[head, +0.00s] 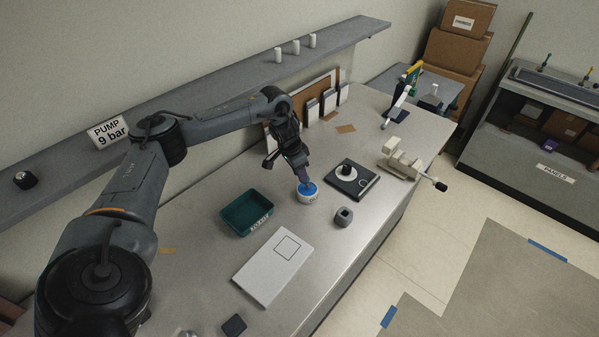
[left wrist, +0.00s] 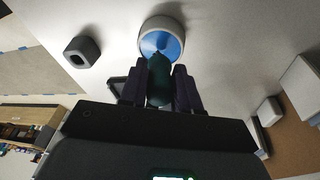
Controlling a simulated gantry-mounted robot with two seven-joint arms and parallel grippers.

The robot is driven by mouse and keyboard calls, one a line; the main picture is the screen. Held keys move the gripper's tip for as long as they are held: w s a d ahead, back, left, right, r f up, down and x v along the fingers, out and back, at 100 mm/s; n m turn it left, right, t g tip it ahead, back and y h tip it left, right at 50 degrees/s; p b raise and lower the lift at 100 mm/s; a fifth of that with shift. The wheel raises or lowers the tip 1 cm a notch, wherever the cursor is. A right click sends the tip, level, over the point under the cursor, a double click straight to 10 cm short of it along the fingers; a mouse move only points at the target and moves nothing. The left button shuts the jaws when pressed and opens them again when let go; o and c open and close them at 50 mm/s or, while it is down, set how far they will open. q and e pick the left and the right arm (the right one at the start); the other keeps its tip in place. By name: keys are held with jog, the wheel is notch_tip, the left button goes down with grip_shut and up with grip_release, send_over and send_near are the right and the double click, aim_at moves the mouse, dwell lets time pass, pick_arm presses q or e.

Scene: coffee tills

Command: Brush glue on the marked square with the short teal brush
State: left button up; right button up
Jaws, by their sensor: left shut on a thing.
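My left gripper (head: 302,178) points down over a small white pot (head: 308,200) with blue contents. In the left wrist view the gripper (left wrist: 157,72) is shut on the short teal brush (left wrist: 158,84). The brush's far end reaches to the blue inside the pot (left wrist: 146,28); its tip is hard to make out, so I cannot tell how deep it goes. In the head view the brush is mostly hidden by the fingers. A white board (head: 262,275) lies flat nearer the front, with the marked square (head: 288,247) outlined on it. My right gripper does not show.
A teal tray (head: 228,216) stands left of the pot. A grey hollow block (head: 343,216) and a black pad with a round piece (head: 369,188) sit to its right. A white vise (head: 402,165) is at the table's right edge. A dark square piece (head: 234,325) lies at the front.

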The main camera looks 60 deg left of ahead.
pick_arm(q)
jog(key=shift+f, duration=0.5)
dwell(0.6)
dwell(0.7)
jog(key=shift+f, duration=0.15)
dwell(1.0)
jog(key=shift+p, duration=0.3)
dwell(0.3)
jog(key=p+v, duration=0.3)
jog(key=w+p+v, duration=0.1)
jog(key=p+v, duration=0.2)
jog(key=p, duration=0.1)
jog(key=shift+w+d+r, duration=0.1)
jog(key=shift+d+r, duration=0.1)
jog(key=shift+r, duration=0.1)
jog(key=shift+r+p, duration=0.35)
jog(key=shift+p, duration=0.1)
